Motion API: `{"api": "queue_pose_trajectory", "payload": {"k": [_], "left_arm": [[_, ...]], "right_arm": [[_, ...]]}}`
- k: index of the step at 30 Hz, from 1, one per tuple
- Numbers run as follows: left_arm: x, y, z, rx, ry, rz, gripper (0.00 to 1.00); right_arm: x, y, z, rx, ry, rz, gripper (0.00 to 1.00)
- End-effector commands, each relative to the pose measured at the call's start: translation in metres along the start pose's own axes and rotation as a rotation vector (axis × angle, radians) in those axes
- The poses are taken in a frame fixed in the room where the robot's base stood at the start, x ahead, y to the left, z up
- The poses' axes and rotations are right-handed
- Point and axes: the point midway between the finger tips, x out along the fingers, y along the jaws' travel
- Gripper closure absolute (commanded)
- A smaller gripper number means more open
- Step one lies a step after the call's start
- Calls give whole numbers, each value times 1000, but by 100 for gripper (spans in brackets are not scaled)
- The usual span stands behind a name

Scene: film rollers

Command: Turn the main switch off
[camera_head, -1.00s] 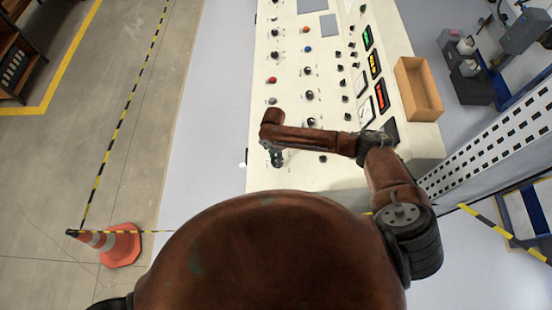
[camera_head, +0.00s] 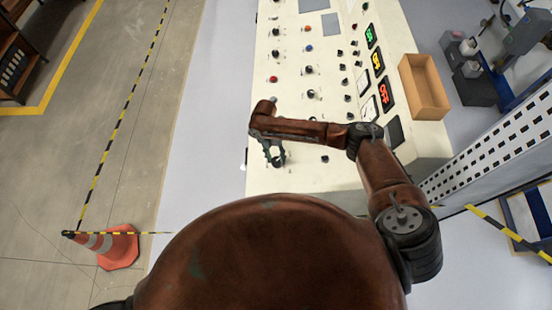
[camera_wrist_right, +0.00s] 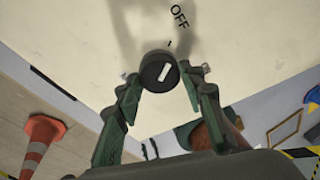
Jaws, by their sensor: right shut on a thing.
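The main switch is a round black knob (camera_wrist_right: 160,72) with a white mark, on the cream panel (camera_wrist_right: 235,60) in the right wrist view. Its mark points up and slightly right, roughly toward a short tick and the printed word OFF (camera_wrist_right: 179,17). My right gripper (camera_wrist_right: 160,79) has its two green fingers on either side of the knob and is shut on it. My left gripper is not in view.
The control panel (camera_head: 300,178) carries several knobs, buttons and lit displays (camera_head: 384,94). An open cardboard box (camera_head: 424,86) sits on its right side. An orange cone (camera_head: 118,247) and striped tape stand on the floor at left. A perforated white post (camera_head: 490,150) is at right.

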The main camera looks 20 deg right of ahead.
Motion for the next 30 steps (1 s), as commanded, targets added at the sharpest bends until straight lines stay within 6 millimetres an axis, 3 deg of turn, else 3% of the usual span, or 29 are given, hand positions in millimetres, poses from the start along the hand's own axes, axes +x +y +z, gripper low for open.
{"api": "queue_pose_trajectory", "payload": {"k": [17, 18, 25, 30], "left_arm": [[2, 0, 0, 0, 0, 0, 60], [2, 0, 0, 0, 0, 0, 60], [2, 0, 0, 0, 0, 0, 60], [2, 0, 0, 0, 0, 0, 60]], "right_arm": [[0, 0, 0, -32, 0, -8, 88], [0, 0, 0, -32, 0, -7, 62], [0, 0, 0, -31, 0, -7, 46], [0, 0, 0, -30, 0, -7, 46]]}}
